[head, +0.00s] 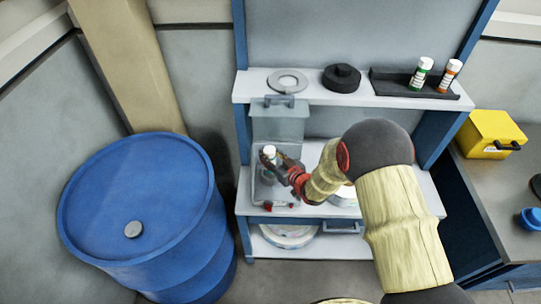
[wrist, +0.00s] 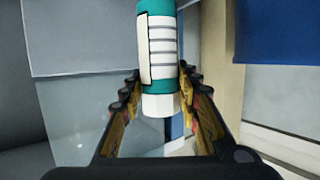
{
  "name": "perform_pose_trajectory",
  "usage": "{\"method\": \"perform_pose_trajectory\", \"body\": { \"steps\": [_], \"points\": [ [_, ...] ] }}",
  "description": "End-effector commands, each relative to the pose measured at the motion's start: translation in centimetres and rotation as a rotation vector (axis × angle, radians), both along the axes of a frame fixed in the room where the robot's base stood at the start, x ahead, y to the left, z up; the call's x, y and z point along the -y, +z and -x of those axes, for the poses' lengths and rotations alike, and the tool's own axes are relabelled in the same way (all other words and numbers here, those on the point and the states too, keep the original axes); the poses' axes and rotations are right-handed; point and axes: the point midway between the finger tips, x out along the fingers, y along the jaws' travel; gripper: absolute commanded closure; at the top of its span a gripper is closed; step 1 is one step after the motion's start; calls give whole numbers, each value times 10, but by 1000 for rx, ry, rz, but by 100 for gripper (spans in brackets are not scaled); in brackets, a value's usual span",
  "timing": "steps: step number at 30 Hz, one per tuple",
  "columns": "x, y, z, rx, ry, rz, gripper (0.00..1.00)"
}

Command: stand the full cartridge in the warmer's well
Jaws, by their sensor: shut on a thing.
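The cartridge, teal with a white striped label and a white end, shows close up in the wrist view (wrist: 160,50). My gripper (wrist: 158,95) is shut on it, with one finger on each side. In the head view the gripper (head: 277,168) is over the warmer (head: 255,190), a grey box with a raised see-through lid (head: 278,122) on the middle bench level. The cartridge's white top (head: 269,151) shows there and looks about upright. The well is hidden behind the gripper and cartridge, so I cannot tell whether the cartridge's lower end is in it.
The upper shelf (head: 308,91) holds a grey ring, a black reel part (head: 342,77) and a black tray (head: 405,86) with a green and an orange cartridge. A blue barrel (head: 135,210) stands left. A yellow box (head: 490,133) is on the right bench. Reels lie below the bench.

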Motion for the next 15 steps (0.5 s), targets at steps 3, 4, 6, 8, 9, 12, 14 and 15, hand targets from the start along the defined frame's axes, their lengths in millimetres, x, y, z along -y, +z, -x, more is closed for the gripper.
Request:
{"method": "perform_pose_trajectory", "body": {
  "steps": [3, 4, 6, 8, 9, 12, 14, 15],
  "points": [
    [0, -10, 0, 0, -1, 0, 100],
    [0, -13, 0, 0, -1, 0, 100],
    [1, -20, 0, 0, -1, 0, 100],
    [1, -26, 0, 0, -1, 0, 100],
    [1, -30, 0, 0, -1, 0, 100],
    [1, -40, 0, 1, -2, 0, 100],
    [1, -45, 0, 1, -2, 0, 100],
    [1, -47, 0, 1, -2, -1, 100]
  ]
}}
